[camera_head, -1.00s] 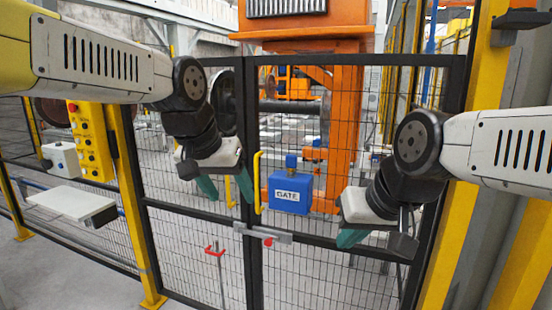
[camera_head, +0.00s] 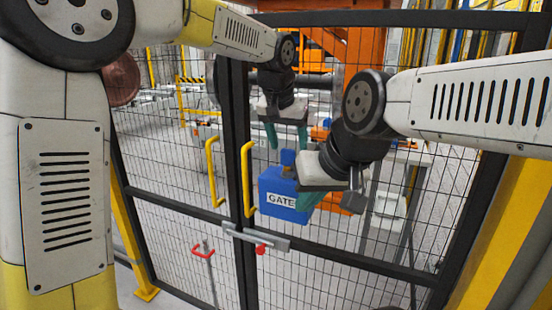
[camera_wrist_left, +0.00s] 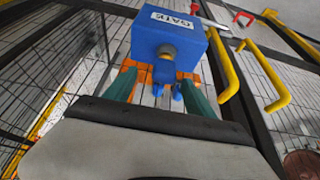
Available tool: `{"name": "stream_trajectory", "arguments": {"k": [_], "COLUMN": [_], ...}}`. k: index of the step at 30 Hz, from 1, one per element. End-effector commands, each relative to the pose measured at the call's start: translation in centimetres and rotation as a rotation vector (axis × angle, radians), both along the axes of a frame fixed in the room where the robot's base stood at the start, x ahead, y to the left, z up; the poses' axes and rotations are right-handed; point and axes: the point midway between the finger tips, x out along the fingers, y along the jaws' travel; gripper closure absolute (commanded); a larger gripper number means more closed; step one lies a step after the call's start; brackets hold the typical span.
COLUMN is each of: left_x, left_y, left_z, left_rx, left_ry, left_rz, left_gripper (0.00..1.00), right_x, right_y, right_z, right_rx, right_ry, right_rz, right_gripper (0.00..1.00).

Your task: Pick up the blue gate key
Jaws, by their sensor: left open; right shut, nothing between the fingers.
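The blue gate key (camera_head: 288,157) stands upright on top of the blue box marked GATE (camera_head: 276,205), which is on the mesh gate. In the left wrist view the key (camera_wrist_left: 165,68) shows at the box (camera_wrist_left: 168,38), between the green fingers and beyond their tips. My left gripper (camera_head: 287,138) is open and empty, fingers pointing down just above the key; exact depth is hard to tell. My right gripper (camera_head: 311,200) is shut and empty, in front of the box's right side, which it partly hides.
Yellow handles (camera_head: 249,178) stand left of the box. A grey latch bar (camera_head: 255,236) with a red knob crosses the gate below. A red-handled tool (camera_head: 204,251) is lower left. An orange machine (camera_head: 365,55) stands behind the mesh.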

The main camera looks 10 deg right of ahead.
Motion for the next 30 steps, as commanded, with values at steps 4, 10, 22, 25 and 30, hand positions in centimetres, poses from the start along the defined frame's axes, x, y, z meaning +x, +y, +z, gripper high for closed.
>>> {"name": "stream_trajectory", "arguments": {"k": [4, 10, 22, 25, 30], "left_x": [0.9, 1.9, 2.1, 2.1, 2.1], "left_y": [0.1, -0.4, -0.5, -0.5, -0.5], "left_z": [-2.0, -4.4, -4.7, -4.7, -4.7], "left_rx": [0.003, 0.002, 0.001, 0.0, 0.0], "left_ry": [0.004, 0.002, -0.001, 0.0, 0.0], "left_rz": [0.001, 0.0, 0.0, 0.0, 0.0], "left_gripper": [0.36, 0.36, 0.56, 0.76, 1.0], "right_x": [0.0, 0.0, 0.0, 0.0, 0.0], "right_y": [0.0, 0.0, 0.0, 0.0, 0.0], "right_z": [0.0, 0.0, 0.0, 0.0, 0.0], "right_rx": [0.0, 0.0, 0.0, 0.0, 0.0], "right_ry": [0.0, 0.001, 0.001, 0.001, 0.001], "right_rz": [0.0, 0.0, 0.0, 0.0, 0.0], "right_gripper": [1.0, 1.0, 1.0, 1.0, 1.0]}}
